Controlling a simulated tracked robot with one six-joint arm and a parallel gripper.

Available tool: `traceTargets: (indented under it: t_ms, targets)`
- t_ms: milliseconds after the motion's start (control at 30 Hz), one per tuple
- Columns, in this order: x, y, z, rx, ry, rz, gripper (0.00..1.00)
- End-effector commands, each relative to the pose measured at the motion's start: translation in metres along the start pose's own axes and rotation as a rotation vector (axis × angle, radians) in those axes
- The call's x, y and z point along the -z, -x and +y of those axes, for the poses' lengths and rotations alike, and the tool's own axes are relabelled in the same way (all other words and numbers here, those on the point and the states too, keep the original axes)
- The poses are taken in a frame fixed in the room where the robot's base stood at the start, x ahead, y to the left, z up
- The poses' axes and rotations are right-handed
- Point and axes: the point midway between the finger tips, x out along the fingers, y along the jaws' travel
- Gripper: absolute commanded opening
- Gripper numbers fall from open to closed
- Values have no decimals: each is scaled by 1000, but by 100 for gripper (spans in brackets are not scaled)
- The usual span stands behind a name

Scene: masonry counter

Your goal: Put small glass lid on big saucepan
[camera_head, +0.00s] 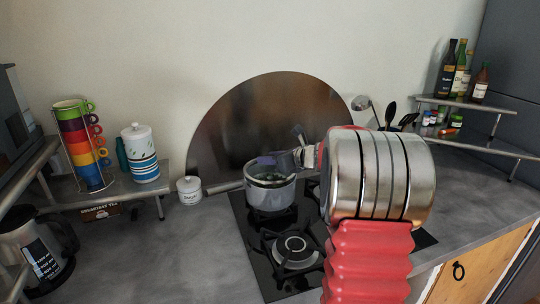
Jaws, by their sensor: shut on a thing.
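The big saucepan (268,197) is grey and stands on a back burner of the black hob, left of my arm. My gripper (285,158) is at the saucepan's upper right rim, with its fingers reaching left over the opening. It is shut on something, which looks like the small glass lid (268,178). The lid shows as a dark-rimmed, see-through shape at the saucepan's mouth. I cannot tell whether it rests on the rim or hangs just above it. My wrist and arm hide the right side of the hob.
A front burner (293,251) is bare. A round metal splash plate (245,125) stands behind the hob. A small white lidded pot (189,190) is to the left. Stacked cups (84,150) and a striped jar (140,155) stand on a left shelf, bottles (460,75) on a right one.

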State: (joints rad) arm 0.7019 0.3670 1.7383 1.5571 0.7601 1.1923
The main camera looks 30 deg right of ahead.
Motion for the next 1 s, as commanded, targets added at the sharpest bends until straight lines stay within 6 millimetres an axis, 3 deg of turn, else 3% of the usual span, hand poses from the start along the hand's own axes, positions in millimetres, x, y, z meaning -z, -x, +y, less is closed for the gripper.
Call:
traceTargets:
  t_ms: [1000]
  targets:
    - [9,-3,-1,1,0,-1,0]
